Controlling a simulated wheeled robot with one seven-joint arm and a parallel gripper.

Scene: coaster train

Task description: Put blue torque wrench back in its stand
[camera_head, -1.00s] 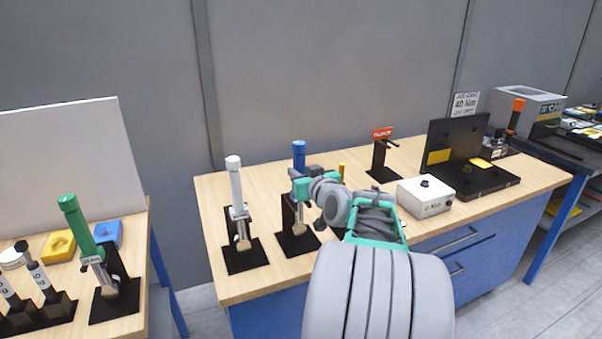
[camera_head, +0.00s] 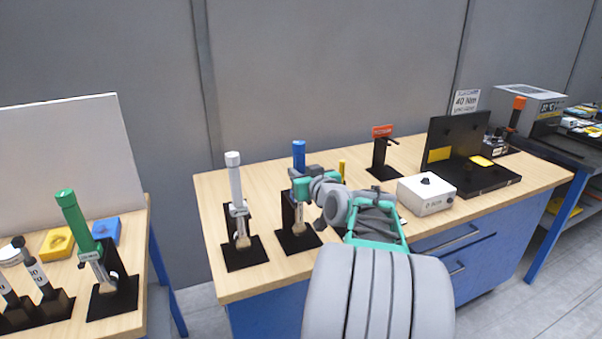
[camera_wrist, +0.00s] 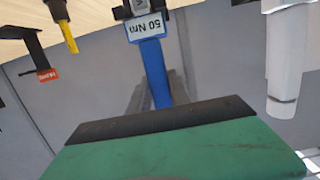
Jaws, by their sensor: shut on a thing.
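The blue torque wrench (camera_head: 299,155) stands upright at its black stand (camera_head: 297,240) on the middle workbench, blue handle up. Its lower end is at the stand; whether it is fully seated is hidden. In the wrist view, which looks upside down, the wrench's blue handle (camera_wrist: 156,72) and a "50 Nm" label show beyond the green and black gripper part (camera_wrist: 160,125).
A white-handled wrench (camera_head: 234,185) in its own stand is close on the left. A yellow-handled tool (camera_head: 342,168) stands just behind my arm. A white box (camera_head: 426,194) and an open black case (camera_head: 470,180) are on the right. A green wrench (camera_head: 75,220) stands on the left bench.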

